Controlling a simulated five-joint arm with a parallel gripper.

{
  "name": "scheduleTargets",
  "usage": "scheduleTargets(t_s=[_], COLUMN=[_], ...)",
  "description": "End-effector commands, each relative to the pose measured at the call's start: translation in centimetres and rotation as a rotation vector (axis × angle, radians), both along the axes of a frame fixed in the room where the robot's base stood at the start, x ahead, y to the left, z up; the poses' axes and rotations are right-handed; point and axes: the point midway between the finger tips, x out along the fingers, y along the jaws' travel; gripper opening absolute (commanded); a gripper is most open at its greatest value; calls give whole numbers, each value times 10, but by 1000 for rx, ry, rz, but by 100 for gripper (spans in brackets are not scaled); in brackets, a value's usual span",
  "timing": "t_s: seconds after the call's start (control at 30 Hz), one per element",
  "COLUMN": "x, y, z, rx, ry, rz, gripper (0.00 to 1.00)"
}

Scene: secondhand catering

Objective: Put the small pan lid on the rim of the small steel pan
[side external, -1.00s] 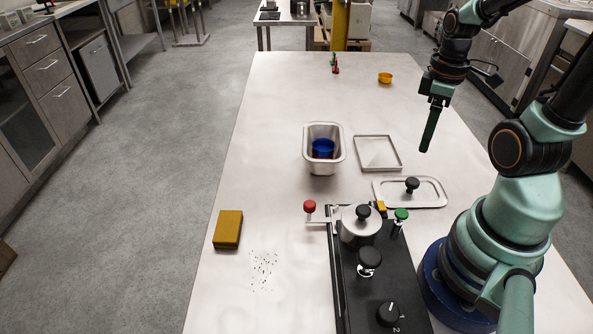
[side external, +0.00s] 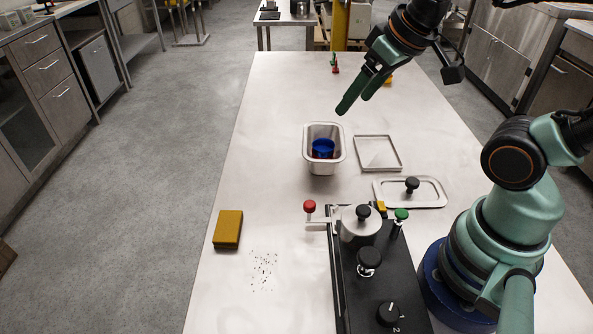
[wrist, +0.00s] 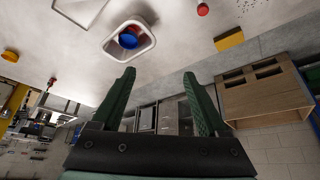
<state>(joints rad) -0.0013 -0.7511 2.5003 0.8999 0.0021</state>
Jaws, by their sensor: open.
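The small steel pan (side external: 311,160) is a deep rectangular tub on the table, upright and uncovered, with a blue cup-like thing and something red inside. It also shows in the wrist view (wrist: 144,51). The small pan lid (side external: 436,191) appears to be the flat steel rectangle with a black knob, lying on the table right of and nearer than the pan. My gripper (side external: 356,102) is open and empty, its two green fingers apart, above and beyond the pan. Its fingers frame nothing close in the wrist view (wrist: 159,74). The lid is not in the wrist view.
A black panel (side external: 345,285) carries a steel pot (side external: 352,232), knobs and a red-ended lever. A yellow block (side external: 228,229) and dark specks (side external: 263,270) lie front left. The table's left-middle is clear.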

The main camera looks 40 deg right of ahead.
Motion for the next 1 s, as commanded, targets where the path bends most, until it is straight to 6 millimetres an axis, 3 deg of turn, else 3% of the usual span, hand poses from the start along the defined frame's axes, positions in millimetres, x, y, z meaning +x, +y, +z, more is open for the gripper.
scheduleTargets(t_s=[0.13,0.23,0.4,0.6,0.8,1.0], x=[0,-3,-23,-62,-85,-88], y=[-7,-28,-87,-139,-157,-157], z=[-4,-17,-54,-91,-108,-131], rx=[11,54,185,321,381,386], ry=[16,69,209,335,386,395], rz=[-44,-202,-693,-1246,-1515,-1541], gripper=[77,77,77,77,77,77])
